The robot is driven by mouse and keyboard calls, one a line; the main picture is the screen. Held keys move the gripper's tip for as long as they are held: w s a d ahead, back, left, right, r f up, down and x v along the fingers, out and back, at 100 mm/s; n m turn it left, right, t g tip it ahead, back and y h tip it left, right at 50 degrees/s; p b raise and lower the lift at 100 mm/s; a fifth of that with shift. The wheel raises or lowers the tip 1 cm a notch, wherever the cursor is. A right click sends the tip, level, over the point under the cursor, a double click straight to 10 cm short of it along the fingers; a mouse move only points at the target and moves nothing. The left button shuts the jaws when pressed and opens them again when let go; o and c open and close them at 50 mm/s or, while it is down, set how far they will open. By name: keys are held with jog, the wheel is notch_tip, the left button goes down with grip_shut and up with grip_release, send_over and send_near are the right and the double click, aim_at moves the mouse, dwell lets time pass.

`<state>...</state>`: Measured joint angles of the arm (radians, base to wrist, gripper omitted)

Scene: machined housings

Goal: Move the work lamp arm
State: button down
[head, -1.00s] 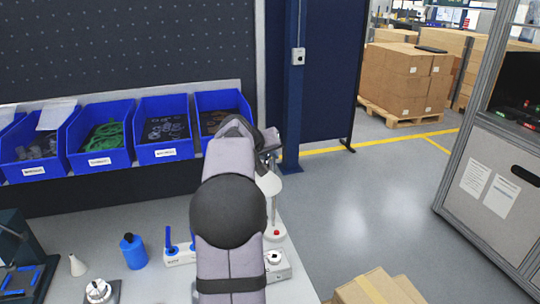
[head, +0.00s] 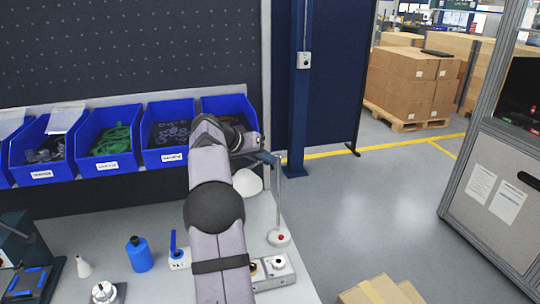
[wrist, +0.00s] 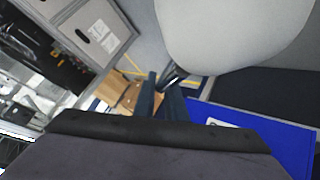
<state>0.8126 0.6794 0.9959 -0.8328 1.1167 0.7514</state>
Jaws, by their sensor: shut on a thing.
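The work lamp stands at the right end of the bench, with a white shade (head: 248,182), a thin upright pole (head: 278,200) and a round base (head: 279,238) with a red button. My gripper (head: 266,158) is at the top of the lamp, beside the shade, shut on the lamp arm. My arm hides part of the gripper and lamp arm in the head view. In the wrist view the pale shade (wrist: 235,30) fills the upper right, and the gripper fingers (wrist: 167,88) close around the dark lamp arm (wrist: 174,75).
Blue bins (head: 168,135) line the back behind my arm. A cardboard box (head: 380,291) is beyond the bench's right edge; open floor lies to the right.

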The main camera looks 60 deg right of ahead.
jog(key=w+m+g+p, duration=0.1)
jog(key=p, duration=0.2)
jog(key=m+g+y+p, duration=0.1)
jog(key=p, duration=0.3)
jog(key=shift+w+d+r, duration=0.15)
jog(key=shift+w+d, duration=0.05)
jog(key=shift+w, duration=0.2)
jog(key=shift+m, duration=0.3)
jog(key=c, duration=1.8)
grip_release()
jog(key=shift+w+a, duration=0.1)
